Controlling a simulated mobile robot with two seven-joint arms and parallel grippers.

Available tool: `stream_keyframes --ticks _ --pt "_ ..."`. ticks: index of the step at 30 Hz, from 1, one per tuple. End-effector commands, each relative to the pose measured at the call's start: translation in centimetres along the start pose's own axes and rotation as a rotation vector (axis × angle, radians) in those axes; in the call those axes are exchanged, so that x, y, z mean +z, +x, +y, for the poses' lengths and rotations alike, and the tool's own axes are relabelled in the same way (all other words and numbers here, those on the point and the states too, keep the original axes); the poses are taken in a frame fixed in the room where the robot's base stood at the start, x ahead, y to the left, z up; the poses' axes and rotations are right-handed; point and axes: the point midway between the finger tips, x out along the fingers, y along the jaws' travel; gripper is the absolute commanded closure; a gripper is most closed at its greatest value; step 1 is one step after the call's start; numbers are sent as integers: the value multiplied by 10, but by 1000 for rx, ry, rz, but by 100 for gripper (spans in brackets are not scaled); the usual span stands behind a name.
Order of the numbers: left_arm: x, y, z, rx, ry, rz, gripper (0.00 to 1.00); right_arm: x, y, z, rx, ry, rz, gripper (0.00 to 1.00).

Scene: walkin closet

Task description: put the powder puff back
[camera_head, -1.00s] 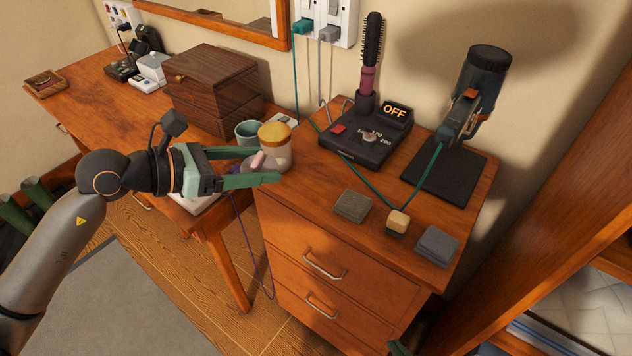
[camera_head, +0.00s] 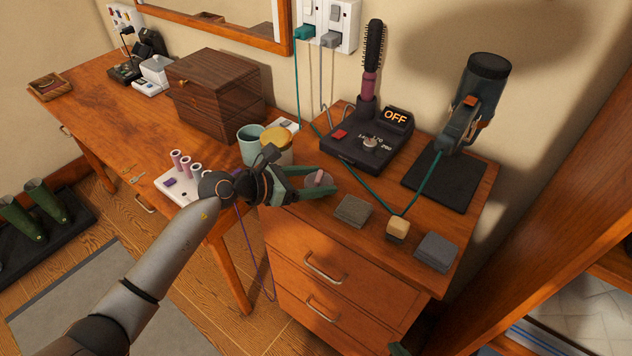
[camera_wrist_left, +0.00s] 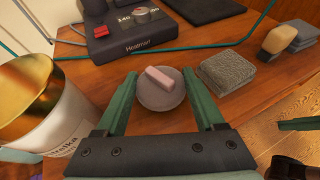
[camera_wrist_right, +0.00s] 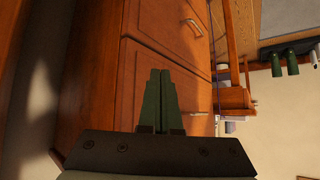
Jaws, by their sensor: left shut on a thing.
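The powder puff (camera_head: 319,181) is a round grey pad with a pink handle. It also shows in the left wrist view (camera_wrist_left: 161,94). My left gripper (camera_head: 322,178) is shut on it, with one finger on each side, over the left front part of the drawer cabinet top. I cannot tell whether the pad touches the wood. A white jar with a gold top (camera_head: 276,143) stands to the left, partly hidden by my arm; its label shows in the left wrist view (camera_wrist_left: 62,140). My right gripper (camera_wrist_right: 158,100) is shut and empty, beside the drawer fronts.
A teal cup (camera_head: 250,140) and a wooden box (camera_head: 215,90) stand left. A green cord crosses the top.

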Motion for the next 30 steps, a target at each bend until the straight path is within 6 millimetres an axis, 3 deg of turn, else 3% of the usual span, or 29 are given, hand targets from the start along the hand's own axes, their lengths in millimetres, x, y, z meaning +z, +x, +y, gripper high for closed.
stream_keyframes --ticks 14,15,22,30 --pt "-13 5 0 0 1 -2 100 3 3 0 0 0 0 100" --pt "-12 5 0 0 1 -2 27 2 2 0 0 0 0 100" --pt "-11 4 0 0 1 -2 1 2 2 0 0 0 0 100" --pt "-10 4 0 0 1 -2 0 1 1 0 0 0 0 100"
